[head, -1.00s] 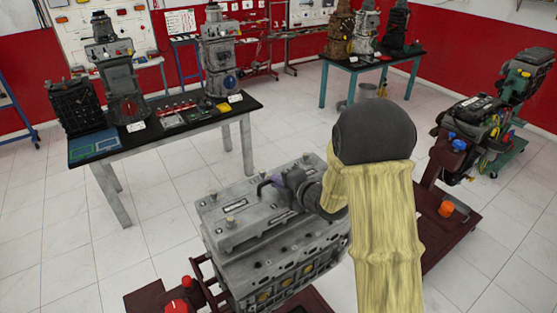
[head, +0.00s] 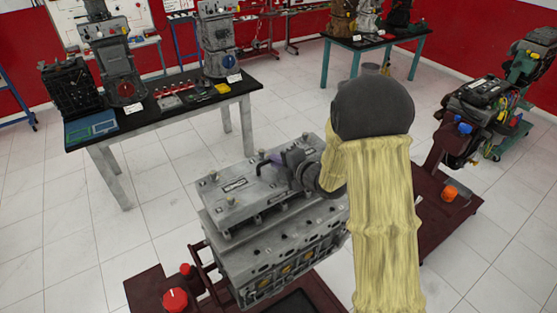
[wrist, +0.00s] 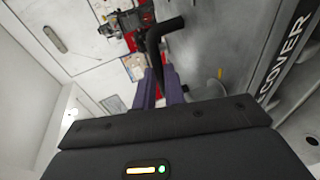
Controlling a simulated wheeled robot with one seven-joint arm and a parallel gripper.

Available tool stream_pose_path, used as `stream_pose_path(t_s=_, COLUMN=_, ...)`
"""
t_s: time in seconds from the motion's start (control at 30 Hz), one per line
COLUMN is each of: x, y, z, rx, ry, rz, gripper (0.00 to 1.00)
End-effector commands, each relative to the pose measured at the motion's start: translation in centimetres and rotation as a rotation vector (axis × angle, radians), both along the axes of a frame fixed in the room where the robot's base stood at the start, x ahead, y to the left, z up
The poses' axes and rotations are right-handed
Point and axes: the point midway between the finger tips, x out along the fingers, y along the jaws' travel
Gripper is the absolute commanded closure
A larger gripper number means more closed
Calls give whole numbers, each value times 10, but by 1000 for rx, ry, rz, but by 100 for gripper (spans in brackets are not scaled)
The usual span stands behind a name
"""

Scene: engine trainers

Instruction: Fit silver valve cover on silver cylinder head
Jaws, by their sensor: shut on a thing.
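The silver valve cover (head: 238,184) lies level over the top of the silver cylinder head (head: 283,243) in the head view. A strip of the head's top shows along the near side. I cannot tell whether the cover rests fully on it or a small gap remains. My gripper (head: 285,160) is at the cover's far side, partly hidden behind my arm. In the wrist view, my gripper's purple fingers (wrist: 160,84) are shut on the black curved handle (wrist: 155,42) of the cover. The cover's grey surface (wrist: 215,40) and part of a label reading "COVER" show there.
The engine sits on a dark red stand (head: 150,290) with a red knob (head: 175,299). A black-topped table (head: 165,125) with engine parts stands behind at left. Another engine (head: 475,110) on a stand is at right. Tiled floor between them is clear.

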Motion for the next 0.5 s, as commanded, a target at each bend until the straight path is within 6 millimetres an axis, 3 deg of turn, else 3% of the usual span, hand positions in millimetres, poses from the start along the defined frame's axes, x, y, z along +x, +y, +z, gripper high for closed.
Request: stream_pose_path(t_s=0.5, x=2, y=-4, z=-31, rx=4, ry=-8, rz=-6, gripper=100)
